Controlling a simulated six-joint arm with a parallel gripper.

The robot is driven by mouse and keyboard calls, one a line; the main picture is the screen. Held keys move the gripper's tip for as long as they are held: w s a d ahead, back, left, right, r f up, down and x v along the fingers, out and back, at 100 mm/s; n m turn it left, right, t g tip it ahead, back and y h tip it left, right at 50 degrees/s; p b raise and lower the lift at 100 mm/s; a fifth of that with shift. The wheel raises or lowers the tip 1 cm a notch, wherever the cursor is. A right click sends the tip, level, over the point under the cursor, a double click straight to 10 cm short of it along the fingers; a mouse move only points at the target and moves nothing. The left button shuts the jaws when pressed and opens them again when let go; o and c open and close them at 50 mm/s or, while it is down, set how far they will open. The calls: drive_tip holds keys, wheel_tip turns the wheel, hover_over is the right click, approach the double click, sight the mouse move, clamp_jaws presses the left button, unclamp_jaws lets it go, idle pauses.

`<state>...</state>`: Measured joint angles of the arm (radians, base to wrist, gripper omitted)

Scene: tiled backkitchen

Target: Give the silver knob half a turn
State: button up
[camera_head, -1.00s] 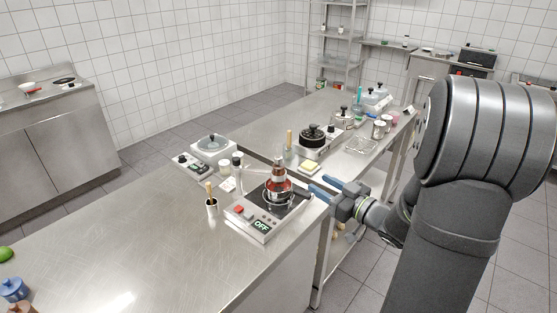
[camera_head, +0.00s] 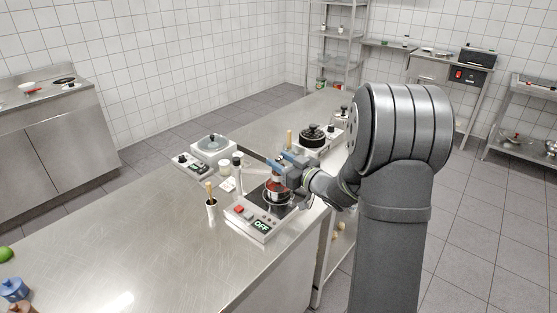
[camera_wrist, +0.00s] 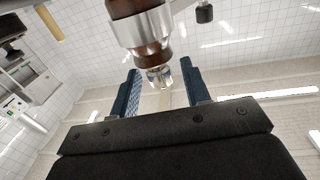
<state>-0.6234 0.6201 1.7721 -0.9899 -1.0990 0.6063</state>
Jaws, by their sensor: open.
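A silver knob (camera_wrist: 159,77) with a faceted, shiny surface shows between my fingers in the wrist view. It sits at the end of a brown and silver vessel (camera_wrist: 140,28). In the head view the vessel (camera_head: 275,192) stands on a hot plate (camera_head: 246,222) with an OFF display; the knob is hidden there by my gripper (camera_head: 289,162). My gripper (camera_wrist: 160,70) is open in the wrist view, with one blue finger on each side of the knob. A gap shows on both sides; I cannot tell any contact.
A brush holder (camera_head: 211,208) stands left of the hot plate. A white device with a grey lid (camera_head: 212,148) is behind it. A black pot (camera_head: 311,135) stands farther back.

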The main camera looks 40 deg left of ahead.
drive_tip(key=shift+a, duration=0.65)
clamp_jaws()
drive_tip(key=shift+m+t, duration=0.4)
drive_tip(key=shift+t, duration=0.3)
